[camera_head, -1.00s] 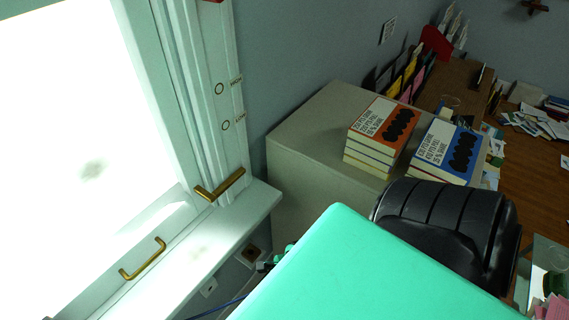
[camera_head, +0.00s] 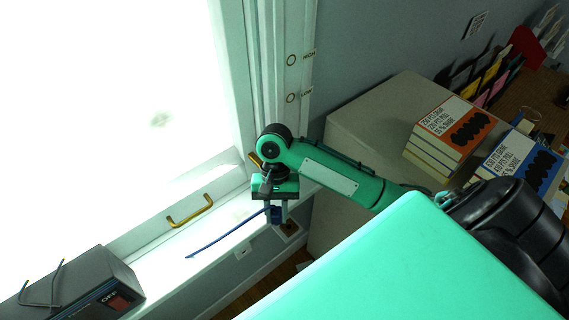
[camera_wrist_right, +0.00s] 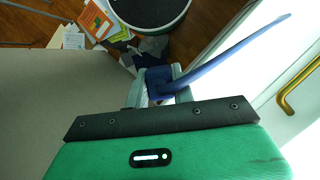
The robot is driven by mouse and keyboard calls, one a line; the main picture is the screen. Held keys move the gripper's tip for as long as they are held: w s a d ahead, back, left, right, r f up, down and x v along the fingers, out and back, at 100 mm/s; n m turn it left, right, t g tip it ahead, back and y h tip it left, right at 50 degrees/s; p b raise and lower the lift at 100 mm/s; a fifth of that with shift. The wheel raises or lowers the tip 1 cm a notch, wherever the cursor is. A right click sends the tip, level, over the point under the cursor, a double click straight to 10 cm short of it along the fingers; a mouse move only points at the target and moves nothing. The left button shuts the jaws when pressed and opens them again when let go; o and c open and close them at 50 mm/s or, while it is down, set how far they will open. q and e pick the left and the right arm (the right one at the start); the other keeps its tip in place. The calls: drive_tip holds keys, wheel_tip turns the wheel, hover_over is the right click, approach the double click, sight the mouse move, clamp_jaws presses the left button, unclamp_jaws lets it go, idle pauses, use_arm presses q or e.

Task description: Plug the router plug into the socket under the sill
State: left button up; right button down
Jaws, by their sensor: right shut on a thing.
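My right gripper (camera_head: 278,212) comes in from the right and points down at the front edge of the white sill (camera_head: 215,262). It is shut on the blue plug (camera_head: 276,214), which also shows between the fingers in the right wrist view (camera_wrist_right: 158,80). A blue cable (camera_head: 225,237) runs from the plug to the left over the sill. A brownish socket plate (camera_head: 289,229) is on the wall below the sill, just right of and below the plug in the picture. The plug appears apart from it, but depth is hard to judge. My left gripper is not in view.
A dark box with a red OFF switch (camera_head: 85,285) stands on the sill at lower left. A brass window handle (camera_head: 190,211) and a beige cabinet (camera_head: 375,110) with stacked books (camera_head: 450,137) flank the arm.

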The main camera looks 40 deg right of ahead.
drive_tip(key=w+a+r+n+h, duration=0.2)
drive_tip(key=w+r+n, duration=0.2)
drive_tip(key=r+n, duration=0.3)
wheel_tip(320, 180, up, 2)
drive_tip(key=shift+w+r+g+h, duration=0.1)
drive_tip(key=shift+w+g+h, duration=0.2)
drive_tip(key=shift+w+h, duration=0.1)
drive_tip(key=shift+s, duration=0.1)
